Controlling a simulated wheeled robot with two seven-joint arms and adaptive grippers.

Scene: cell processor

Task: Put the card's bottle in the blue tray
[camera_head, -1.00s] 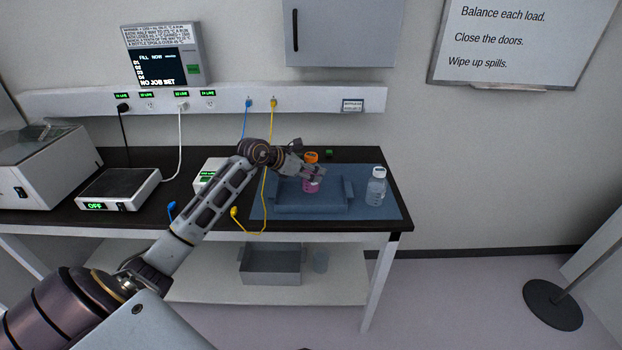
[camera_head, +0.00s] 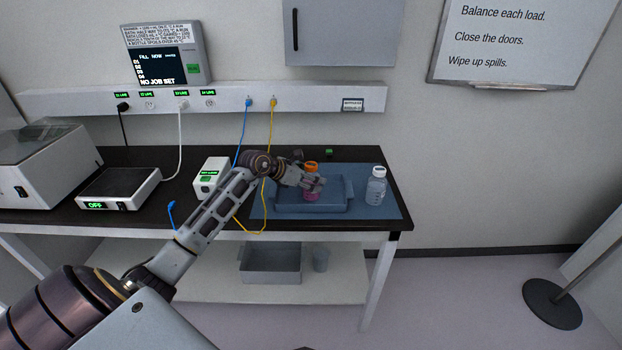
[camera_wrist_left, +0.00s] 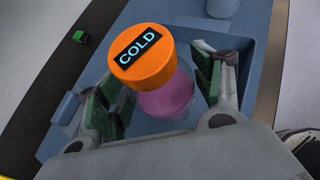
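A bottle with pink liquid and an orange cap (camera_head: 311,167) is inside the outline of the blue tray (camera_head: 290,208), on a blue mat. I cannot tell whether it touches the tray floor. Its cap (camera_wrist_left: 140,50) reads COLD in the left wrist view, with the pink body (camera_wrist_left: 167,98) below. My left gripper (camera_head: 314,184) is around the bottle's body. A clear bottle with a white cap (camera_head: 377,186) stands on the mat right of the tray. My right gripper is not in view.
A small white box (camera_head: 209,178) with a green display and a scale reading OFF (camera_head: 118,188) stand left of the tray. A yellow cable (camera_head: 268,212) hangs by the tray's left side. A grey bin (camera_head: 270,265) is on the lower shelf.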

